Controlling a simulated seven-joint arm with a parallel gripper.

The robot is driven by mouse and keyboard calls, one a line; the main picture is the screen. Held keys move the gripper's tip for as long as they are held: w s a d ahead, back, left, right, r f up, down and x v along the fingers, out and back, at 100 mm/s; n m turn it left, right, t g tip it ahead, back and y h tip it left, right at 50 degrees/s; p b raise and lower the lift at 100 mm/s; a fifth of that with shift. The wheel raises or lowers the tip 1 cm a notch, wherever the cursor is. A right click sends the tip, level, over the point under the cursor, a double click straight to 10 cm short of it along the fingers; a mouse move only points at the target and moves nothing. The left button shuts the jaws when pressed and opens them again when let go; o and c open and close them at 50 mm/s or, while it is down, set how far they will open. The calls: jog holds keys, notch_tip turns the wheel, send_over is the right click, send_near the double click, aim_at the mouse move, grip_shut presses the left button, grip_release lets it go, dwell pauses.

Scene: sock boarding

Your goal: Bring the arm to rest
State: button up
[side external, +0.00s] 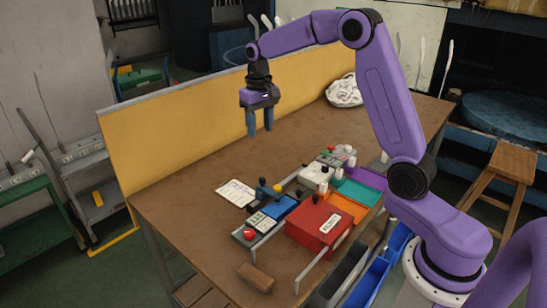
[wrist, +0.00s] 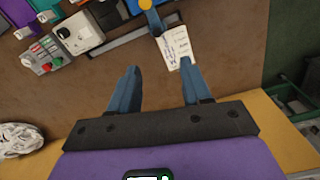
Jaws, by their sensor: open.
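My gripper (side external: 260,122) hangs from my purple arm, fingers pointing down, above the back part of the brown table (side external: 190,205), near the yellow back panel (side external: 170,133). Its two blue fingers also show in the wrist view (wrist: 160,82), apart, with nothing between them. The gripper is open and touches nothing. No sock or sock form can be clearly made out in either view.
On the table stand a red box (side external: 312,222), a blue block (side external: 281,207), a small panel with a red button (side external: 250,234), a paper card (side external: 236,192) and a brown block (side external: 256,277). White cloth (side external: 345,91) lies at the back right. The table's left part is clear.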

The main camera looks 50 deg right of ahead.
jog(key=s+a+r+n, duration=0.1)
jog(key=s+a+n, duration=0.4)
jog(key=s, duration=0.4)
jog(key=s+a+n, duration=0.2)
jog(key=s+a, duration=0.5)
jog(key=s, duration=0.1)
jog(key=s+d+f+n, duration=0.1)
jog(key=s+n, duration=0.3)
jog(key=s, duration=0.6)
jog(key=s+d+f+n, duration=0.1)
jog(key=s+f+n, duration=0.1)
jog(key=s, duration=0.8)
jog(key=shift+s+n, duration=0.15)
jog(key=shift+n, duration=0.75)
